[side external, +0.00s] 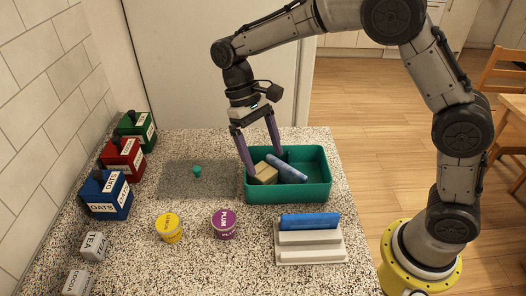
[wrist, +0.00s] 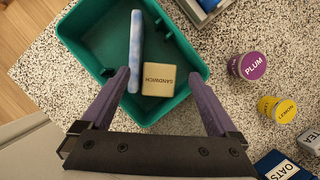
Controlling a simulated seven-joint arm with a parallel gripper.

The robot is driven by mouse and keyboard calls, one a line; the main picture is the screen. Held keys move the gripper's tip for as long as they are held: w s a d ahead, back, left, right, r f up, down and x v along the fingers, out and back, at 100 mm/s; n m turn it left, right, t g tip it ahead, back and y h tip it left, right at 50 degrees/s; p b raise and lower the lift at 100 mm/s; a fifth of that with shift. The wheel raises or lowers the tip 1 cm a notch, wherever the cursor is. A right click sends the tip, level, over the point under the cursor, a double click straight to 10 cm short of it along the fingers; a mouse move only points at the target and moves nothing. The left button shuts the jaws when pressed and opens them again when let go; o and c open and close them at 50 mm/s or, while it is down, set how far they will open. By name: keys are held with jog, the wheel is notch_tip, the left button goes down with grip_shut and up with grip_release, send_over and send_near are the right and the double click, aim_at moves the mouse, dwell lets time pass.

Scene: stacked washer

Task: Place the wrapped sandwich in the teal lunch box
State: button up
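The wrapped sandwich (side external: 263,173) is a tan block lying inside the teal lunch box (side external: 290,193), toward its left end. In the wrist view the sandwich (wrist: 166,88) shows its SANDWICH label, and the lunch box (wrist: 88,50) surrounds it. My gripper (side external: 264,160) is above the box with its fingers spread wide. In the wrist view my gripper (wrist: 160,73) has a finger on each side of the sandwich, with visible gaps, so it holds nothing. How far the fingertips reach down is hard to tell.
A blue-white bar (side external: 286,168) lies in the box beside the sandwich. A pale stand (side external: 310,248) holds a blue block (side external: 309,221). Plum (side external: 224,224) and yellow (side external: 169,228) cups stand in front. Canisters (side external: 108,195) line the left wall. A small teal piece (side external: 196,171) rests on a grey mat.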

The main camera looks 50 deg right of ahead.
jog(key=v, duration=1.3)
jog(key=s+d+r+t, duration=0.2)
jog(key=s+d+r, duration=0.1)
jog(key=s, duration=0.2)
jog(key=s+d+f+t, duration=0.3)
jog(key=s+d+t, duration=0.1)
jog(key=s, duration=0.6)
jog(key=s+d+f+t, duration=0.3)
jog(key=s+d+t, duration=0.1)
jog(key=s, duration=0.6)
jog(key=shift+f, duration=0.35)
